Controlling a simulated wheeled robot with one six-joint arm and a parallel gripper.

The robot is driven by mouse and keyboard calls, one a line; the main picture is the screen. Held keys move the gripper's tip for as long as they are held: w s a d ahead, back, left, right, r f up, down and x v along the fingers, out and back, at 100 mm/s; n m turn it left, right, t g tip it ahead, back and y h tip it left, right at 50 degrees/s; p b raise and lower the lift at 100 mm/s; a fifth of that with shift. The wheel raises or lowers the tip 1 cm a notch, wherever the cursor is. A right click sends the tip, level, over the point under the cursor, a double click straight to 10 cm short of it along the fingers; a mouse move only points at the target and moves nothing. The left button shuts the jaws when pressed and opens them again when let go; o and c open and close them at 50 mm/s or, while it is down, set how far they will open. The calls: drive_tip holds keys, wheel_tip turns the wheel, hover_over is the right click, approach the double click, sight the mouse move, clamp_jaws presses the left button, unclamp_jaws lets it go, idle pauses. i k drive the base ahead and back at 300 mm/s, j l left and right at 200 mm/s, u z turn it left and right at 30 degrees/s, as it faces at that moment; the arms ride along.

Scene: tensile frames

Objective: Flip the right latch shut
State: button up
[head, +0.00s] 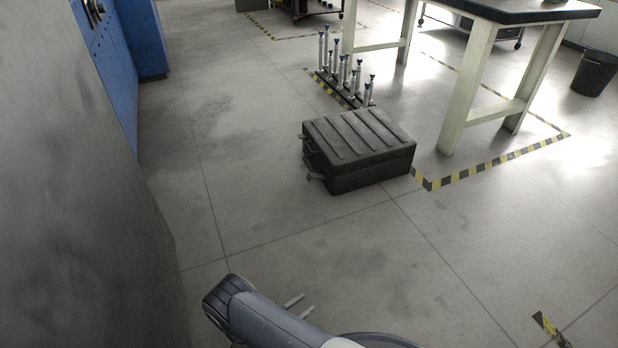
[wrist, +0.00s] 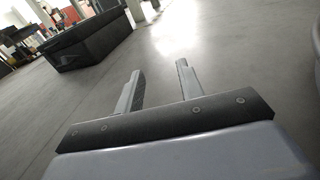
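A black ribbed case (head: 365,150) sits closed-lidded on the floor in the middle of the head view. On its left-facing side a latch (head: 315,177) at the near end sticks outward, apparently unfastened. Another fitting (head: 306,145) is at the far end of that side; its state is too small to tell. My gripper (head: 299,305) is low in the head view, well short of the case, with its fingers apart and nothing between them. In the wrist view my gripper (wrist: 158,80) is open and empty, and the case (wrist: 92,42) stands at the upper left.
Several cylinders (head: 345,72) stand in a rack behind the case. A white-legged workbench (head: 465,90) with a dark top stands at the back right inside yellow-black floor tape (head: 480,168). Blue cabinets (head: 115,70) line the left. The floor between my gripper and the case is clear.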

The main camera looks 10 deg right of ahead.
sight(310, 176)
drive_tip(key=i+j+z, duration=0.4)
drive_tip(key=i+j, duration=0.2)
drive_tip(key=i, duration=0.35)
drive_tip(key=i+j+z, duration=0.35)
drive_tip(key=i+j, duration=0.5)
